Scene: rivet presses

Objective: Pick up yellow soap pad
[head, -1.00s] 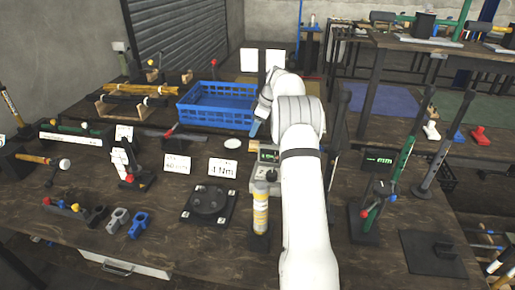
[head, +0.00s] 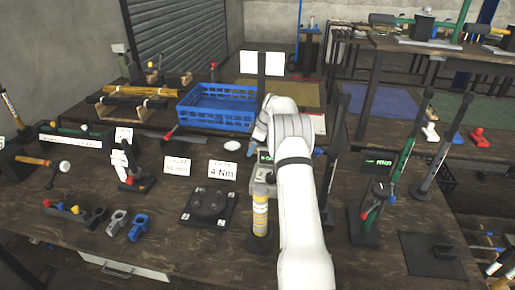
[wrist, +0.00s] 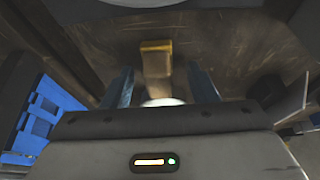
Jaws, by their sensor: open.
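A small block with a yellow-orange end and a tan body, which looks like the yellow soap pad (wrist: 156,47), lies on the dark wooden surface in the wrist view. My gripper (wrist: 161,78) is open, with one blue finger on each side of the picture's middle. The block's near part shows between the fingers, and its yellow end is beyond them. I cannot tell how far above it the fingers are. In the head view my white arm hides the gripper, and I cannot make out the pad.
A blue crate (head: 216,104) stands behind the arm to the left; its side shows in the wrist view (wrist: 42,112). A white disc (wrist: 162,102) lies near the block.

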